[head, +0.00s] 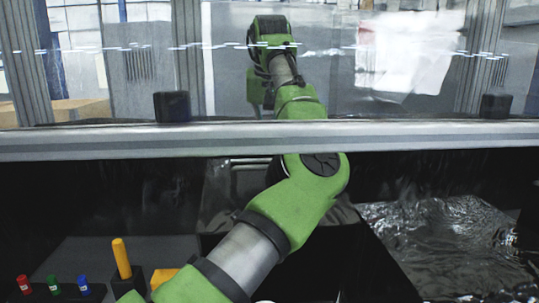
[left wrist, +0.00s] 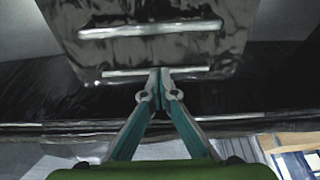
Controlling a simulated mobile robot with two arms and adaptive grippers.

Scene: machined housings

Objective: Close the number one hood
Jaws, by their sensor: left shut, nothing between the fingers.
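The hood's clear front panel (head: 400,60) stands in a grey metal frame, with its lower bar (head: 430,135) crossing the head view. The bar sits above a dark opening. My left arm rises from the bottom left and passes behind the bar; its upper part shows through the panel. The fingers are not clear in the head view. In the left wrist view my left gripper (left wrist: 160,72) is shut and empty. Its tips overlap a dark, glossy panel (left wrist: 150,50) with silver strips. I cannot tell whether they touch it. No number marking is readable.
Red (head: 24,284), green (head: 53,284) and blue (head: 83,284) small pieces stand at the lower left, beside an upright yellow handle (head: 121,258). Crumpled shiny material (head: 440,235) lies at the right. Dark blocks sit on the bar at left (head: 172,106) and right (head: 496,106).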

